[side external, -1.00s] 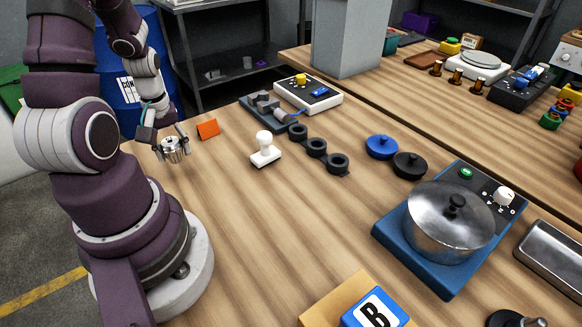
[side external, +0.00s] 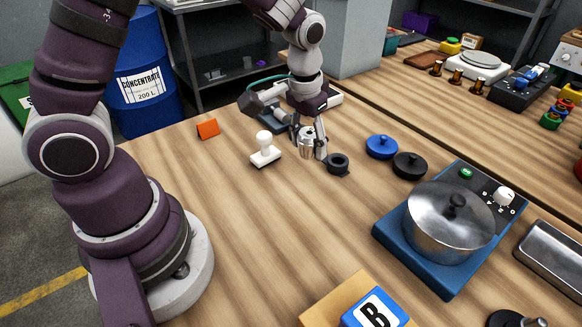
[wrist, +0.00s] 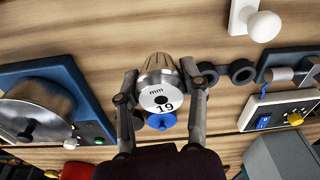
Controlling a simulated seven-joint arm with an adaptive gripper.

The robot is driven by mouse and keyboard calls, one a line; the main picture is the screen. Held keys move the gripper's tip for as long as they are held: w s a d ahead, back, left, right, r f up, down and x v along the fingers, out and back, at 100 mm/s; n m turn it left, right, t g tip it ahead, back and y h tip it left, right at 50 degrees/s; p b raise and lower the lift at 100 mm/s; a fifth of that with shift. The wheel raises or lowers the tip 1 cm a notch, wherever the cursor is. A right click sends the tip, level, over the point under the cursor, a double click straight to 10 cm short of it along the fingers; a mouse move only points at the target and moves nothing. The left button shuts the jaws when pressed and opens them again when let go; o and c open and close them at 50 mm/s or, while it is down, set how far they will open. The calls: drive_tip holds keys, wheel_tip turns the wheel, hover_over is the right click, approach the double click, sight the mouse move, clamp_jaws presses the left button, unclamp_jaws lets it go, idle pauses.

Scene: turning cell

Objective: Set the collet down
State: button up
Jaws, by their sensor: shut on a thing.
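The collet (side external: 306,143) is a silver metal piece; in the wrist view its end face (wrist: 160,99) reads "mm 19". My gripper (side external: 309,140) is shut on it, with one finger on each side. It is over the row of black ring holders, left of the end ring (side external: 338,163) in the side view. The other rings are hidden there by my gripper and arm. In the wrist view two rings (wrist: 242,71) show to the right of my gripper. I cannot tell how high the collet is or whether it touches a ring.
A white stamp-like knob (side external: 265,151) stands close to the left. Blue (side external: 381,147) and black (side external: 409,165) lids lie to the right. A pot (side external: 449,225) sits on a blue hotplate (side external: 426,270). An orange marker (side external: 208,128) stands at the left.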

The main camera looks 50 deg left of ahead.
sight(332, 210)
drive_tip(key=d+f+m, duration=0.1)
drive_tip(key=d+m, duration=0.2)
drive_tip(key=d, duration=0.3)
drive_tip(key=shift+h, duration=0.3)
drive_tip(key=f, duration=0.7)
drive_tip(key=shift+w+d+f, duration=0.15)
drive_tip(key=shift+d+f, duration=0.1)
drive_tip(key=shift+f, duration=0.15)
drive_tip(key=o, duration=1.2)
drive_tip(key=shift+o, duration=0.2)
